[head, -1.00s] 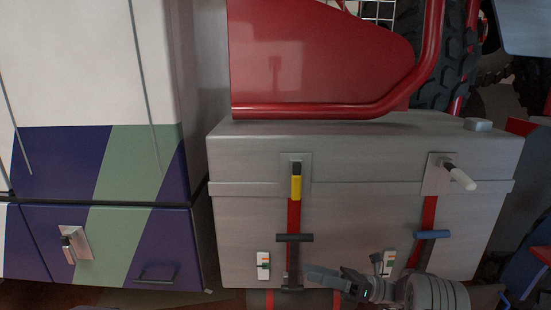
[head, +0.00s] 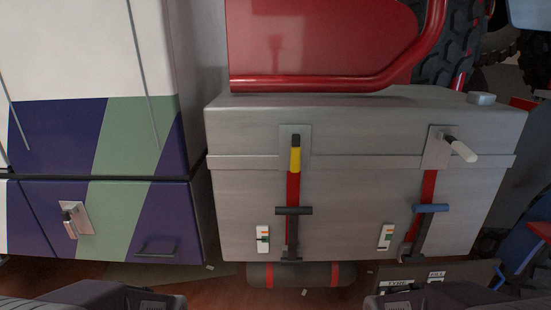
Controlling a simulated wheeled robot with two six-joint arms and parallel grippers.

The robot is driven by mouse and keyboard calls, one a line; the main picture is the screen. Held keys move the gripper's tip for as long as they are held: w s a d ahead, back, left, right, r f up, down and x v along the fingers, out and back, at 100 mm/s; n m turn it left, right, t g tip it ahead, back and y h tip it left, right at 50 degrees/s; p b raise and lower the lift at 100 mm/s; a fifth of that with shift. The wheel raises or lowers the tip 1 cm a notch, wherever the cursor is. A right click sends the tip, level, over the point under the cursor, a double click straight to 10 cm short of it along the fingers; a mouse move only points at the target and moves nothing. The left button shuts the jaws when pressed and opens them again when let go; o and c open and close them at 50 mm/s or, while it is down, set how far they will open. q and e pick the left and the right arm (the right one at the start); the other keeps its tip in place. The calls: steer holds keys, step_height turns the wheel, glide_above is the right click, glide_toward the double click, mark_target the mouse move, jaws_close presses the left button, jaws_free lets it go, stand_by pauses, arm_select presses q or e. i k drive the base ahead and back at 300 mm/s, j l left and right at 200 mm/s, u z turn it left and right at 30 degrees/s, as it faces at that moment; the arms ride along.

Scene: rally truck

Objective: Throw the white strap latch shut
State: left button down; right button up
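The white strap latch is on the right side of a grey box. Its white handle (head: 462,151) sticks out from a metal plate (head: 438,147) toward the right and front, tilted away from the box face. A red strap (head: 429,187) runs down below it past a blue crossbar (head: 430,208). Nothing touches the white handle.
A second latch with a yellow and black handle (head: 295,156) lies flat along its strap on the grey box (head: 365,190). A red body panel (head: 320,40) hangs over the box. A striped cabinet (head: 100,150) stands at left. Space before the box front is clear.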

mark_target(467, 154)
steer(key=z, duration=1.35)
